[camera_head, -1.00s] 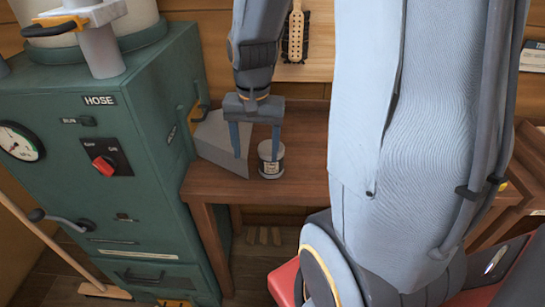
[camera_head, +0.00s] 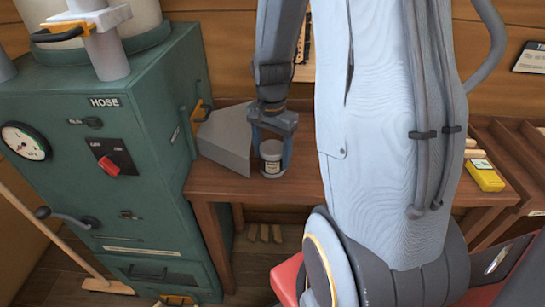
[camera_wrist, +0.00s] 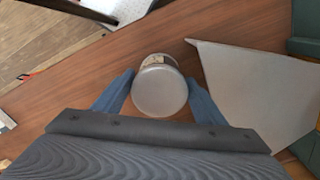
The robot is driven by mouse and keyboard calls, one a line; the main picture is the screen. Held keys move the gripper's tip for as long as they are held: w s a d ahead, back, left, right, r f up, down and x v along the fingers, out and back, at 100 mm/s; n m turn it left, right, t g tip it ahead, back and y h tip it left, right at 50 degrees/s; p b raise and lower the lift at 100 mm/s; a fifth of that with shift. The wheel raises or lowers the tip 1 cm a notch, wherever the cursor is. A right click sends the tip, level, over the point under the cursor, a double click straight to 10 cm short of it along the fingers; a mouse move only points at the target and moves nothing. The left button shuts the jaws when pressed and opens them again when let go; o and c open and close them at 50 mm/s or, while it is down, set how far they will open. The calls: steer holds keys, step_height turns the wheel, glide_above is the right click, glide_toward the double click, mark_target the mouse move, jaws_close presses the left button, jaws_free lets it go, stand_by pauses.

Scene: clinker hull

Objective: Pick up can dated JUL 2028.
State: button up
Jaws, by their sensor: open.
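A small can (camera_head: 272,158) with a pale label and a dark lower band stands upright on the wooden bench. The label's date is too small to read. In the wrist view the can (camera_wrist: 159,88) shows its round grey top between my two blue fingers. My gripper (camera_head: 271,150) is open around the can, one finger on each side. In the wrist view my gripper (camera_wrist: 160,92) has its left finger near the can's side and the right finger close to the other side; I cannot tell whether either touches.
A grey wedge-shaped block (camera_head: 226,140) lies on the bench (camera_head: 300,185) close beside the can; it also shows in the wrist view (camera_wrist: 255,95). The green hose machine (camera_head: 100,160) stands to the left. A yellow device (camera_head: 485,176) lies further right on the bench.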

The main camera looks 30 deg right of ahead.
steer(key=shift+f, duration=0.95)
steer(key=c, duration=1.1)
steer(key=shift+c, duration=0.2)
